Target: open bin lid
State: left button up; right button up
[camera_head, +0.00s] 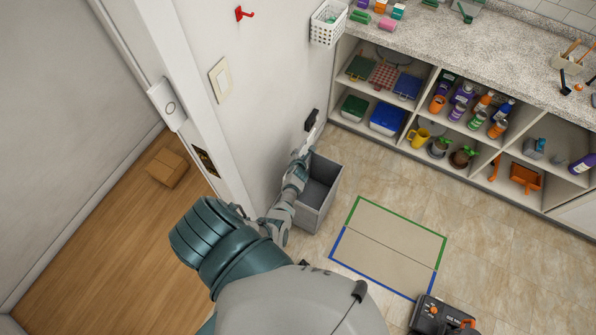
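A grey rectangular bin (309,216) stands on the tiled floor against the wall, right of the doorway. Its top is open and I see down into its dark inside, which looks empty. A thin pale edge at the bin's wall side may be the raised lid; my arm partly hides it. My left arm reaches up from the bottom, and its gripper (299,163) is at the bin's upper left rim, close to the wall. Its fingers are too small and covered to tell whether they are open or touching the lid. My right gripper is not in view.
Shelves (424,124) with bottles, bins and mugs stand under a speckled counter (470,60). A taped rectangle (390,245) lies on the floor. A dark device with orange parts (440,314) is at the bottom. A cardboard box (167,168) lies beyond the doorway.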

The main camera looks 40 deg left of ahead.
pick_arm(q)
jog(key=s+d, duration=0.5)
jog(key=s, duration=0.1)
jog(key=shift+s+d, duration=0.2)
